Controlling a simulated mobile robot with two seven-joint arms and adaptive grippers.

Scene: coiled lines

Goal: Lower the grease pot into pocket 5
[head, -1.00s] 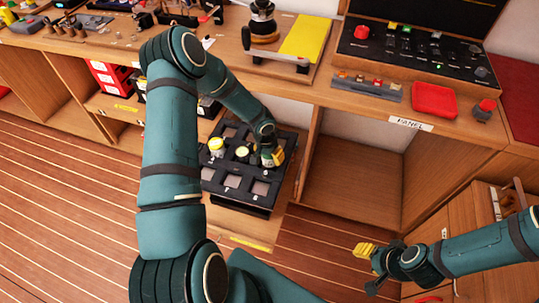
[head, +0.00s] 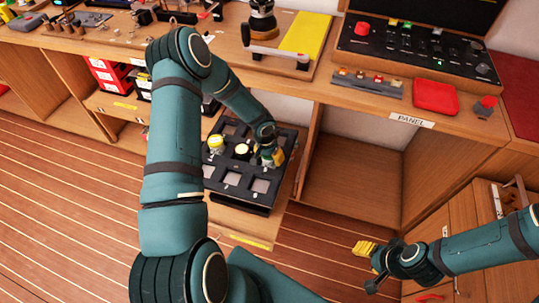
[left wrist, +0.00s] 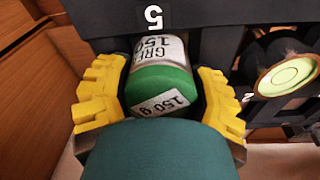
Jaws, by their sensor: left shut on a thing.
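The grease pot (left wrist: 160,75) has a white label reading 150 g and a green band. In the left wrist view it sits between the yellow fingers of my left gripper (left wrist: 155,95), which is shut on it. A label marked 5 (left wrist: 153,17) is on the black tray just beyond the pot. In the head view my left gripper (head: 274,156) is at the right side of the black pocketed tray (head: 236,201). The pot's lower end and the floor of its pocket are hidden. My right gripper (head: 366,249) is away to the right, its jaw gap unclear.
Other round containers stand in the tray: one with a yellow band (head: 215,143), and one with a pale lid (left wrist: 288,75) close to my left gripper's right finger. Several tray pockets are empty. The wooden counter (head: 290,83) overhangs behind, with an open cubby (head: 352,170) to the right.

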